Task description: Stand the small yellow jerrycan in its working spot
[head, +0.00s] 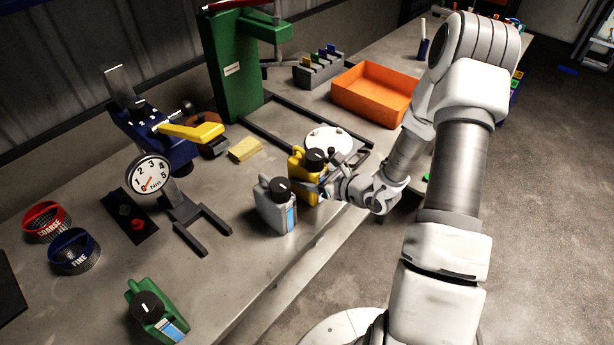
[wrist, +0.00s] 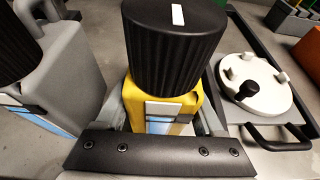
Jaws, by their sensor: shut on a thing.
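The small yellow jerrycan (head: 297,167) with a black ribbed cap stands upright on or just above the bench, close to the right of a grey jerrycan (head: 274,212). My gripper (head: 318,184) reaches it from the right and is shut on it. In the wrist view the yellow jerrycan (wrist: 187,102) sits between my fingers (wrist: 163,122), its large black cap with a white mark nearest the camera. Its lower part is hidden by my gripper, and I cannot tell whether its base touches the bench. The grey jerrycan (wrist: 60,75) is at left there.
A white round lid (head: 330,139) lies just behind, within the dark frame of a green stand (head: 232,75). An orange tray (head: 374,95) stands further back. A torque gauge (head: 150,175), a green jerrycan (head: 152,308) and red and blue sieves (head: 72,250) are at left. The front bench edge is near.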

